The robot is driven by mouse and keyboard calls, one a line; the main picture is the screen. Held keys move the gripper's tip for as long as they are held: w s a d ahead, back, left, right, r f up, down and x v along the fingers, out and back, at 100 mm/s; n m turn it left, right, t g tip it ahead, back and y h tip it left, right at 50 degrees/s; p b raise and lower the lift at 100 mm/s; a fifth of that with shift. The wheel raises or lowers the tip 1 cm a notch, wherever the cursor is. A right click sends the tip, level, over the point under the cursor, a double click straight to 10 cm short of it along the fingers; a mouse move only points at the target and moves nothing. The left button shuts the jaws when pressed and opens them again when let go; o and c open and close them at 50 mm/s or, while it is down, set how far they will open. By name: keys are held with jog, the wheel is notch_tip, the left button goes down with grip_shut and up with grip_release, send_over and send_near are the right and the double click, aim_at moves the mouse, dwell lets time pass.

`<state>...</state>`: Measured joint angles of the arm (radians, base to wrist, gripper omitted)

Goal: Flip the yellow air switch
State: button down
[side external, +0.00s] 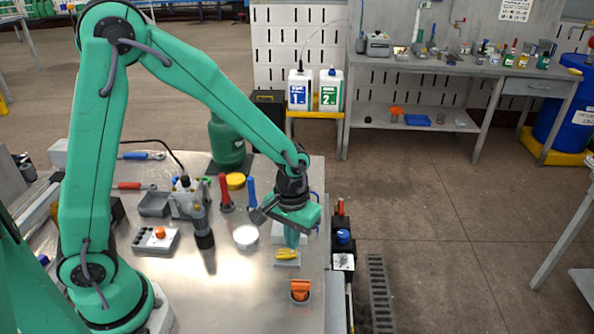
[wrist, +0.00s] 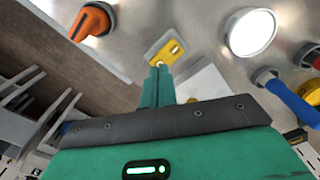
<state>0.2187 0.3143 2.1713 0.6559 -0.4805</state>
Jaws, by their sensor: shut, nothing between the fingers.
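The yellow air switch (side external: 287,254) sits on a small pale base near the right edge of the metal table. In the wrist view the yellow switch (wrist: 167,53) lies just beyond my fingertips, and part of its base is hidden by them. My gripper (side external: 292,240) points down just above and behind the switch in the side view. Its green fingers (wrist: 158,75) are together with nothing between them. I cannot tell whether the fingertips touch the switch.
An orange knob (side external: 300,289) stands in front of the switch. A white round dish (side external: 246,235) and a blue-handled tool (side external: 252,193) are to its left. A grey button box (side external: 156,241) lies farther left. The table's right edge is close to the switch.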

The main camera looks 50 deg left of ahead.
jog(key=shift+f, duration=1)
dwell(1.1)
jog(key=shift+r, duration=3.55)
jog(key=s+a+r+m+t, duration=0.1)
jog(key=s+a+r+t, duration=0.1)
jog(key=s+a+r, duration=0.2)
jog(key=s+a+r+m+t, duration=0.2)
jog(key=s+a+r+t, duration=0.1)
jog(key=s+r, duration=0.6)
jog(key=shift+a+r+t, duration=0.3)
jog(key=shift+a+r, duration=0.15)
jog(key=shift+r, duration=0.35)
